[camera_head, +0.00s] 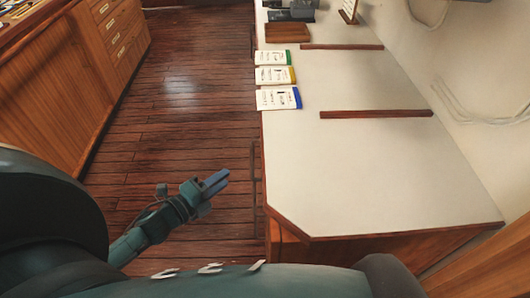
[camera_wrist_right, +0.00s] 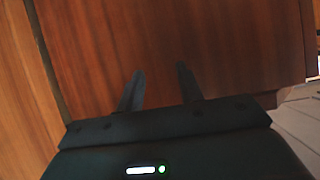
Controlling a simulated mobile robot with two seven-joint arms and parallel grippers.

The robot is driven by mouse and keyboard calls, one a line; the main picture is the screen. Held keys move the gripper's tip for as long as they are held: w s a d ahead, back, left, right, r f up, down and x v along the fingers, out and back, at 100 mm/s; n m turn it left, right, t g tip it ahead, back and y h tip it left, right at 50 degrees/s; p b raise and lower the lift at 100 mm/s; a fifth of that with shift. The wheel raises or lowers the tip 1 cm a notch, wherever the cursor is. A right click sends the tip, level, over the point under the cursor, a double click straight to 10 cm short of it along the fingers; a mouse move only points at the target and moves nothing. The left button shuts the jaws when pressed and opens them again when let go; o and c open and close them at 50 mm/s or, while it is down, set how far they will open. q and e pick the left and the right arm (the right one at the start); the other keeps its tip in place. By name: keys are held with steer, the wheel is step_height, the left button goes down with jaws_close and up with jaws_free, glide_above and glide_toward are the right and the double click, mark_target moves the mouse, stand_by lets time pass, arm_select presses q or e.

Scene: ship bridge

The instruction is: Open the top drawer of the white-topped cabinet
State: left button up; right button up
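The white-topped cabinet (camera_head: 360,170) runs along the right side of the head view, seen from above. Its drawer fronts face left and are mostly hidden under the top's edge. A thin dark handle (camera_head: 254,163) sticks out from that side near the front corner. My left gripper (camera_head: 222,180) is left of this handle, pointing at the cabinet and apart from it, with nothing seen in it. Its fingers look close together, but the gap is unclear. My right gripper (camera_wrist_right: 160,69) shows in the right wrist view with its fingers apart and empty, facing a brown wooden panel (camera_wrist_right: 200,35).
Several booklets (camera_head: 277,76) and a brown box (camera_head: 287,32) lie along the top's left edge. Wooden strips (camera_head: 376,114) cross the top. A wooden drawer unit (camera_head: 60,90) stands at left. Plank floor (camera_head: 185,100) between the units is clear.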

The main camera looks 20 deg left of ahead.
mark_target(252, 158)
arm_select(q)
steer(key=x, duration=1.2)
steer(key=shift+w+d+r, duration=0.15)
jaws_close()
